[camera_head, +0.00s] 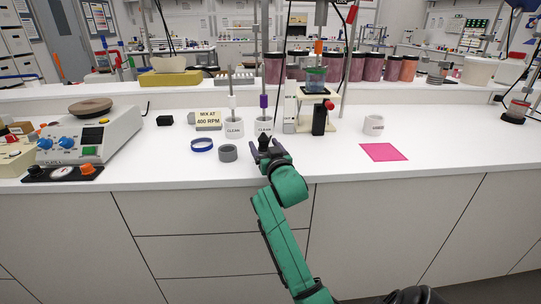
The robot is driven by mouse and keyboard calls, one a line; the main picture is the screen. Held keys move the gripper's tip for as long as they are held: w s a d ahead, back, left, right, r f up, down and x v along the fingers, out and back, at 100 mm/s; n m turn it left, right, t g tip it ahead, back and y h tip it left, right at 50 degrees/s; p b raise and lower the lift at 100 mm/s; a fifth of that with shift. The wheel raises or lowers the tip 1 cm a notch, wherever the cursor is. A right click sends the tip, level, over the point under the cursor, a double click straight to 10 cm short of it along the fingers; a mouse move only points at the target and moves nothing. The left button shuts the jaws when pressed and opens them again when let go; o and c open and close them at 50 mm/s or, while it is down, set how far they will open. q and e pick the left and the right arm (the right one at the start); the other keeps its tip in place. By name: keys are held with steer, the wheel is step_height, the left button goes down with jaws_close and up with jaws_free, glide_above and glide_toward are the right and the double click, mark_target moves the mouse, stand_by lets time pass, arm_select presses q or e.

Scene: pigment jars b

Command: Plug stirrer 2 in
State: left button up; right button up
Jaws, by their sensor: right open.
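My right gripper (266,146) is over the front of the white bench, its dark fingers open and pointing away from me, just in front of the right white cup. No thing shows held in it. A stand (290,108) with a beaker (315,82) is behind it to the right; a black upright block with a red top (320,118) is at its front. I cannot tell which thing is stirrer 2, and no plug or socket is clearly readable. My left gripper is not in view.
Two cups marked CLEAN (233,129) hold upright rods. A "MIX AT 400 RPM" sign (208,119), blue ring (202,145) and grey ring (228,153) are to the left. A hotplate device (75,145) is far left. A pink mat (384,152) and white mug (373,125) are right.

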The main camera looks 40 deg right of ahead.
steer(key=b+v, duration=0.1)
steer(key=v, duration=1.2)
steer(key=shift+s+a, duration=0.2)
steer(key=shift+s, duration=0.2)
